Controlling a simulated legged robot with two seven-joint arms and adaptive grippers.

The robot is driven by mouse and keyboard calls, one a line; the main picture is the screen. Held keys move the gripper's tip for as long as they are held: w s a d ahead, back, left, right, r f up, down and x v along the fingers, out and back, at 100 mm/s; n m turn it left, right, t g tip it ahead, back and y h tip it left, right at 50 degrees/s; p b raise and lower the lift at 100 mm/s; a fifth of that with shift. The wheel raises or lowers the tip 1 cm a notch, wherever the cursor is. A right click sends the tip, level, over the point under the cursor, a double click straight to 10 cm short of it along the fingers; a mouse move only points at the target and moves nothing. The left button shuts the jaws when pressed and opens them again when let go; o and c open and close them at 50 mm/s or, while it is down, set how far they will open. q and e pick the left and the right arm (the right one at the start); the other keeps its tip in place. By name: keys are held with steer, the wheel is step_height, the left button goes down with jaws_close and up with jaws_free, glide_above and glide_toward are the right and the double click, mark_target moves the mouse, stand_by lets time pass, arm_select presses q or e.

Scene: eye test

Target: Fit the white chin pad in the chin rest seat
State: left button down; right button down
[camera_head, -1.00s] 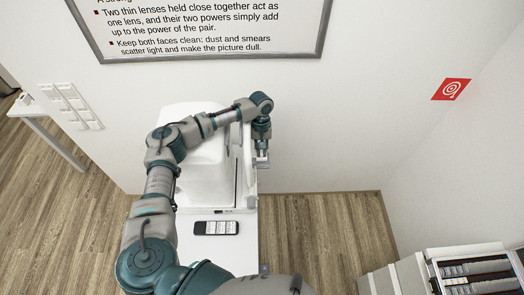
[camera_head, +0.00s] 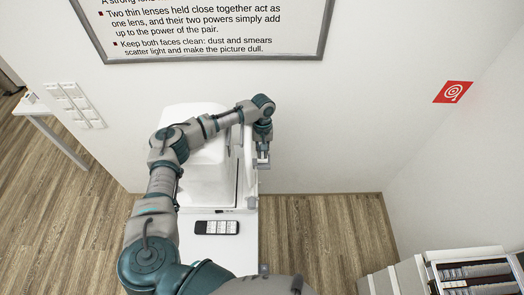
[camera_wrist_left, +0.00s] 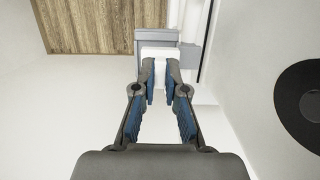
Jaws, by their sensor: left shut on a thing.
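My left gripper (camera_head: 263,156) reaches over the white machine to its right side. In the left wrist view the gripper (camera_wrist_left: 160,84) is shut on the white chin pad (camera_wrist_left: 160,51), whose narrow part sits between the blue-padded fingers. The pad's wide part lies just beyond the fingertips, over the grey chin rest seat (camera_wrist_left: 145,45). The pad overlaps the seat in this view; I cannot tell whether it is seated in it or only above it. In the head view the pad is too small and covered to make out. My right gripper is not in view.
The white machine (camera_head: 207,172) stands on a white table (camera_head: 222,256) against the wall. A black phone-like device (camera_head: 216,227) lies on the table in front. A case with dark bars (camera_head: 475,270) stands at the lower right. Open floor (camera_head: 325,230) lies right of the table.

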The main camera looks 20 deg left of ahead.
arm_select(q)
steer(key=shift+d+r, duration=0.1)
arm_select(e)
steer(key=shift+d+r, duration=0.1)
arm_select(q)
steer(key=shift+p, duration=0.3)
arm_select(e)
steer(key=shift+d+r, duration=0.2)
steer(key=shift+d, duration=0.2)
arm_select(q)
steer(key=shift+a, duration=0.3)
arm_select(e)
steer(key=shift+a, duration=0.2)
arm_select(q)
steer(key=shift+d, duration=0.25)
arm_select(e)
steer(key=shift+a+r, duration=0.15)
arm_select(q)
steer(key=shift+d+p, duration=0.25)
steer(key=shift+p, duration=0.35)
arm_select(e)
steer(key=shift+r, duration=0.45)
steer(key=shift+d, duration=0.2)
arm_select(q)
steer(key=shift+f, duration=0.55)
